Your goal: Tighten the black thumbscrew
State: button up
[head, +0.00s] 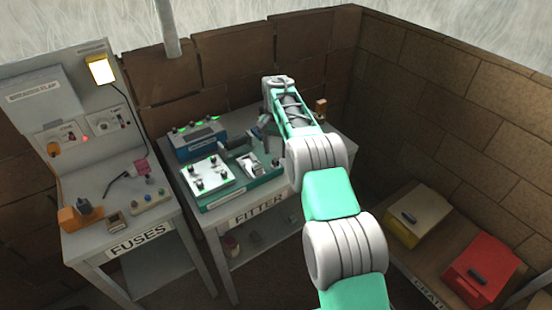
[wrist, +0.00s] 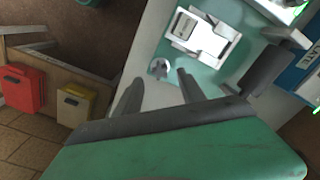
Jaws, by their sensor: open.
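A small round knob (wrist: 158,68), part pale and part dark, sits on the teal board (wrist: 228,72) in the wrist view; I cannot tell for sure that it is the black thumbscrew. A white fixture (wrist: 205,38) stands beside it on the same board, and also shows in the head view (head: 252,165). My gripper (wrist: 159,78) is open, its two dark fingers apart, with the knob showing between their tips. I cannot tell how far above the board they are. In the head view my gripper (head: 263,128) is small and dark over the FITTER bench.
A white panel (head: 207,175) with several dark knobs and green lights lies left on the board. A blue box (head: 200,139) stands behind it. The FUSES bench (head: 122,216) is left; yellow (head: 417,219) and red (head: 484,271) boxes are right.

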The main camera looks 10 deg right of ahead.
aim_at(276, 160)
jog(key=n, duration=0.6)
jog(key=shift+p, duration=0.35)
jog(key=n, duration=0.6)
jog(key=shift+f, duration=0.1)
jog(key=shift+f+b, duration=1.05)
jog(key=shift+f, duration=0.9)
jog(key=shift+c, duration=0.2)
